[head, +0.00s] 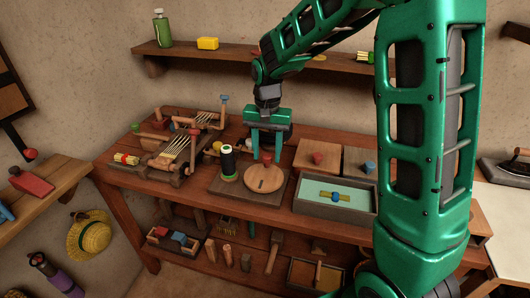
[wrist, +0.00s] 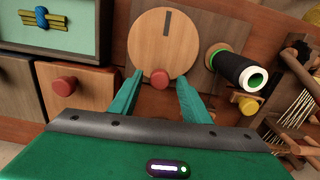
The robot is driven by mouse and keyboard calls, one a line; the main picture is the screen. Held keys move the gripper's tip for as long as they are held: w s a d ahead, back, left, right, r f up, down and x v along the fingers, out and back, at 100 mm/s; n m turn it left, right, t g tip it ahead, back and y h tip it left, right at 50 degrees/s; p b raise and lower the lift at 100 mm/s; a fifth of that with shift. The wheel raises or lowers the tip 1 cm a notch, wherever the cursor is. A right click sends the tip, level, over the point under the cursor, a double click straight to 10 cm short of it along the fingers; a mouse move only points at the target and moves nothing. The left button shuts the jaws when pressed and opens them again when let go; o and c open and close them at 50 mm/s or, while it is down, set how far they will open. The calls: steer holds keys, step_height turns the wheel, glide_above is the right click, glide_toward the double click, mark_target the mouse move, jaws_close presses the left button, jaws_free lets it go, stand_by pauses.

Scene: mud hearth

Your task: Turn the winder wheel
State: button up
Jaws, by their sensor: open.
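The winder wheel (head: 264,179) is a round light-wood disc on a wooden base board (head: 231,187) on the table. It has a red knob (wrist: 159,79) near its rim and a dark mark on its face, both clear in the wrist view, where the wheel also shows (wrist: 160,45). A spool with dark thread and green ends (head: 228,162) stands on the same board, beside the wheel. My gripper (head: 267,156) is open above the wheel. In the wrist view its two green fingers (wrist: 158,86) are on either side of the red knob. I cannot tell whether they touch it.
A small loom (head: 178,145) with upright pegs stands left of the spool. Drawer boxes with a red knob (head: 318,158) and a blue knob (head: 369,168) stand to the right, behind a grey tray with a pale inside (head: 315,209). A shelf (head: 225,52) hangs behind.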

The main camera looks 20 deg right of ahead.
mark_target(250, 173)
steer(key=c, duration=1)
steer(key=shift+c, duration=0.2)
steer(key=n, duration=0.1)
steer(key=a+n, duration=0.1)
steer(key=n, duration=0.1)
steer(key=shift+w+a, duration=0.1)
steer(key=shift+w, duration=0.25)
steer(key=n, duration=0.2)
steer(key=a+n, duration=0.1)
steer(key=n, duration=0.1)
steer(key=shift+a, duration=0.2)
steer(key=n, duration=0.1)
steer(key=a+n, duration=0.1)
steer(key=n, duration=0.1)
steer(key=a+n, duration=0.1)
steer(key=n, duration=0.1)
steer(key=shift+s, duration=0.2)
steer(key=shift+s+a+n, duration=0.2)
steer(key=shift+n, duration=0.75)
steer(key=shift+s+a+n, duration=0.2)
steer(key=shift+s+n, duration=0.05)
steer(key=shift+n, duration=0.65)
steer(key=shift+s+a+n, duration=0.2)
steer(key=shift+n, duration=0.75)
